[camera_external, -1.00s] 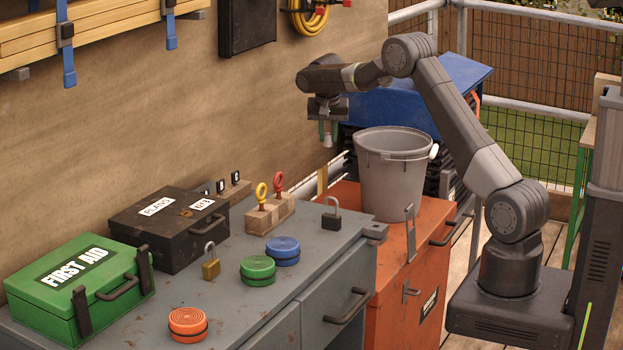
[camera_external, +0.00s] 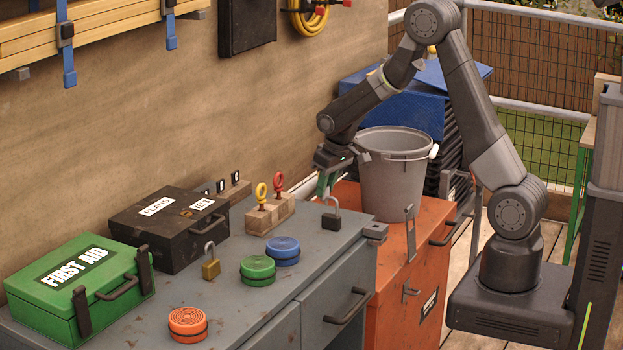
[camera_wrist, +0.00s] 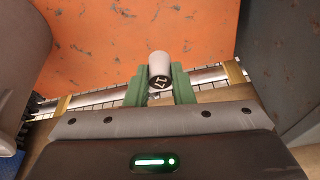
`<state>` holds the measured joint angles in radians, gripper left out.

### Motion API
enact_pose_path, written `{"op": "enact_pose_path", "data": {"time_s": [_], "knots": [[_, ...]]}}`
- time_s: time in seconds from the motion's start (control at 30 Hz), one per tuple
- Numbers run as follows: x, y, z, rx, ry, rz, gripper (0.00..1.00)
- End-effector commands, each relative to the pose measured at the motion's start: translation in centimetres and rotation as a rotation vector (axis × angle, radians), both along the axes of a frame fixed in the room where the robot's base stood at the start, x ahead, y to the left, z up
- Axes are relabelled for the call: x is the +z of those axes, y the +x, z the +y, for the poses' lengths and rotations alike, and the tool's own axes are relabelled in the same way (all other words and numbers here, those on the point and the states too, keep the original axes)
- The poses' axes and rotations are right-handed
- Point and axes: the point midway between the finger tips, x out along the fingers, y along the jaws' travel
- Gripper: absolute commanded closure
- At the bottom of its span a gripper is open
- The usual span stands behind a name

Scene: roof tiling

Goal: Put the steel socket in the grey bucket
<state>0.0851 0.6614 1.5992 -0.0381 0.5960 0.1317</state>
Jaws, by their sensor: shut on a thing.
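The steel socket (camera_wrist: 159,66), a pale cylinder with a dark end marked 17, is held between the green fingers of my gripper (camera_wrist: 160,85) in the wrist view. In the external view, my gripper (camera_external: 326,184) is low and tilted, left of the grey bucket (camera_external: 392,180) and below its rim. A grey curved surface at the left edge of the wrist view seems to be the bucket (camera_wrist: 22,60).
The orange cabinet (camera_external: 345,200) is beside the bench. Key blocks (camera_external: 266,215), colored discs (camera_external: 284,250) and a black case (camera_external: 170,232) stand farther left.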

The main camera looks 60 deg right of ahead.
Motion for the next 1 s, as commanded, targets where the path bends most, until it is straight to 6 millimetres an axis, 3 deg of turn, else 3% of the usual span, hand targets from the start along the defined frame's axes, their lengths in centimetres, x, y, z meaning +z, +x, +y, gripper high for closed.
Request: {"op": "enact_pose_path", "data": {"time_s": [0.03, 0.27, 0.47, 0.7, 0.83, 1.0], "knots": [[1.3, -0.5, -0.6, -0.012, -0.001, -0.002, 1.0], [4.4, -1.2, -4.9, -0.153, 0.0, 0.002, 1.0], [8.7, -1.8, -11.4, -0.383, 0.001, 0.007, 1.0], [14.1, -3.7, -20.9, -0.719, -0.005, 0.004, 1.0], [16.1, -5.0, -24.7, -0.859, -0.009, 0.0, 1.0], [17.4, -6.1, -27.5, -0.965, -0.015, -0.004, 1.0]]}}
